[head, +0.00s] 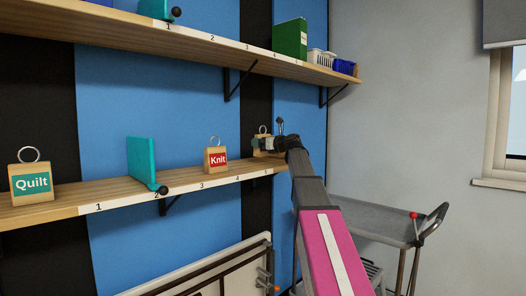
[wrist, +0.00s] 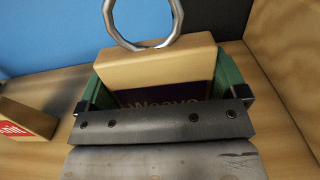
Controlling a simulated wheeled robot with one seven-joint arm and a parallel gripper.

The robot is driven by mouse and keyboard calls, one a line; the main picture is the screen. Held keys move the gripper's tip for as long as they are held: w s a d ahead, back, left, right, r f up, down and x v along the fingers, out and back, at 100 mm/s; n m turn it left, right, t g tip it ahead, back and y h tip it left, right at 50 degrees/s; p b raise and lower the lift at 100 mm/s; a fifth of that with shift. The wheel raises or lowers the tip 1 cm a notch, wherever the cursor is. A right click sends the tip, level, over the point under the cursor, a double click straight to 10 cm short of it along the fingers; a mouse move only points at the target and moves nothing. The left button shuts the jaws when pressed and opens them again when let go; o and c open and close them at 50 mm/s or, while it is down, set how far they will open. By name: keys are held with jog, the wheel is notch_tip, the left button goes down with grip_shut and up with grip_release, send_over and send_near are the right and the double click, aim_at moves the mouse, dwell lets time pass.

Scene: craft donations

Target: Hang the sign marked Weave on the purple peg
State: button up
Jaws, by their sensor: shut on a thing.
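The Weave sign (wrist: 160,68) is a wooden block with a metal ring on top and a dark purple label, partly hidden by my gripper. In the wrist view my gripper (wrist: 160,88) has its green pads against both sides of the block. In the head view my gripper (head: 268,143) is at the right end of the lower shelf, with the sign (head: 262,131) mostly hidden behind it. I cannot tell whether the sign touches the shelf. I cannot make out a purple peg in either view.
The Knit sign (head: 216,159) stands left of my gripper on the lower shelf (head: 185,186). A teal divider (head: 142,160) and the Quilt sign (head: 31,184) stand farther left. The upper shelf (head: 220,47) overhangs. A white board (head: 222,272) is below; a grey cart (head: 375,215) stands right.

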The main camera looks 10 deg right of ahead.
jog(key=shift+f, duration=1.65)
jog(key=shift+f, duration=0.1)
jog(key=o, duration=0.7)
